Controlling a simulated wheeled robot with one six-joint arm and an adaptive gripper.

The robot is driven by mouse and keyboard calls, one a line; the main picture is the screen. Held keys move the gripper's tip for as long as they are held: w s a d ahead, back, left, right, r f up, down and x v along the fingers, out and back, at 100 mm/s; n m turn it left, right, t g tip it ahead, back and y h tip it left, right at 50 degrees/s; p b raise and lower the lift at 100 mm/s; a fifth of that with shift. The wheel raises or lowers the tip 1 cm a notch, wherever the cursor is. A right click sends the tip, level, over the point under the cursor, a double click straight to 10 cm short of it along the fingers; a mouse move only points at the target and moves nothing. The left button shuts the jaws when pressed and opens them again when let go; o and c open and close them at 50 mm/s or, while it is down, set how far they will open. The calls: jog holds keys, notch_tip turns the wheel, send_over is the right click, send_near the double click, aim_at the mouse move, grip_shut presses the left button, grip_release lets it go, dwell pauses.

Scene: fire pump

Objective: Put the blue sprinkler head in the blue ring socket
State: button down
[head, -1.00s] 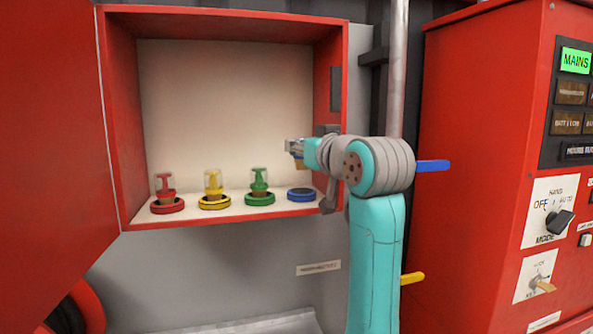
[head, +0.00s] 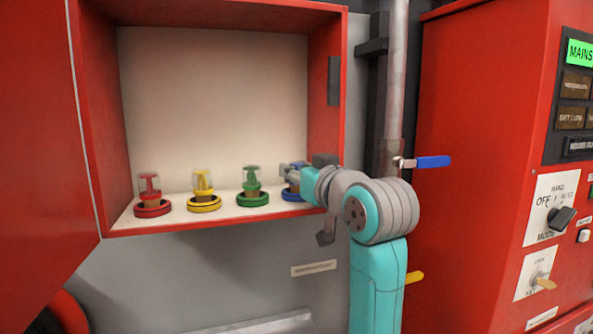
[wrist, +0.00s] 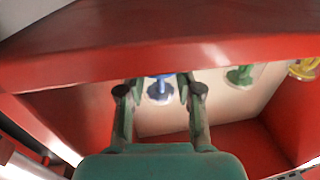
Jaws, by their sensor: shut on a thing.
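My gripper (head: 290,174) is inside the red cabinet at its right end, shut on the blue sprinkler head. In the wrist view the blue sprinkler head (wrist: 160,88) shows between the two fingers. The blue ring socket (head: 293,196) is on the cabinet floor directly below my gripper, partly covered by it. The head is very low at the socket; I cannot tell whether its base is inside the ring or just above it.
Red (head: 150,186), yellow (head: 203,182) and green (head: 251,179) sprinkler heads stand upright in matching rings to the left. The cabinet's right wall (head: 327,120) is close to my gripper. A pipe with a blue-handled valve (head: 432,162) is right of my arm.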

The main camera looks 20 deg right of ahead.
jog(key=shift+f, duration=0.1)
jog(key=c, duration=1.1)
grip_release()
jog(key=shift+o, duration=0.2)
jog(key=shift+s, duration=0.15)
jog(key=s+d, duration=0.1)
jog(key=s, duration=1)
jog(key=shift+s+d, duration=0.25)
jog(key=shift+d, duration=0.15)
